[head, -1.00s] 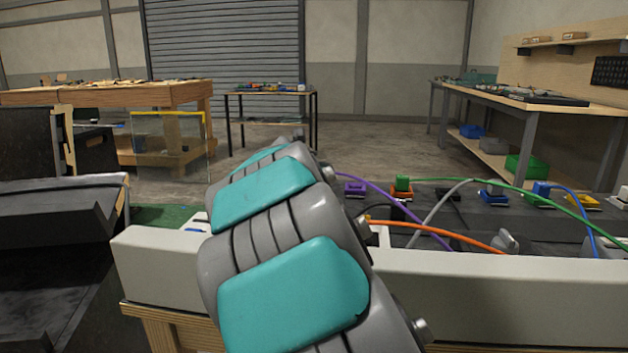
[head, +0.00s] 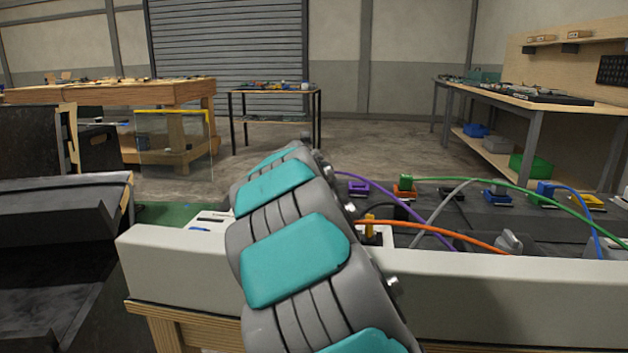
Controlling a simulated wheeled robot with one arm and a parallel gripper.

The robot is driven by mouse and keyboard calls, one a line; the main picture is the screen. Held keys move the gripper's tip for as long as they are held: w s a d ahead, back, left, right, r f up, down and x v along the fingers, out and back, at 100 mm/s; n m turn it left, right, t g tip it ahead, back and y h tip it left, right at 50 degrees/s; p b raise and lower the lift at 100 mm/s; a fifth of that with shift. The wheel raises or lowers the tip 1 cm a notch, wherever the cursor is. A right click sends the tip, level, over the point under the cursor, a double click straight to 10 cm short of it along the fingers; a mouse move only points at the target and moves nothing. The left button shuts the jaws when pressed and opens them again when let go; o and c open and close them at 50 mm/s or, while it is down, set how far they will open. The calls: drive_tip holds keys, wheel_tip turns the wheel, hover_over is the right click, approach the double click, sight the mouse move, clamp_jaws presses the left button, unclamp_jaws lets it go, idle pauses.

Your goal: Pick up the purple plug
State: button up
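A purple cable (head: 395,205) arches over the dark console (head: 475,218). Its left end passes behind my arm, so I cannot see the purple plug on that end. A purple socket block (head: 358,189) sits on the console just right of my arm's far part. My grey and teal arm reaches forward over the pale front wall of the console. My gripper is hidden behind the arm's own links, so its fingers and anything between them do not show.
A green plug (head: 405,181) stands in an orange socket, with a green cable arching right. Orange (head: 440,229), grey (head: 436,212) and blue (head: 581,205) cables cross the console. A pale raised wall (head: 500,285) runs along its front. A yellow plug (head: 369,226) stands near my arm.

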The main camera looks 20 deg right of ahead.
clamp_jaws()
drive_tip(key=shift+r, duration=0.1)
idle(0.5)
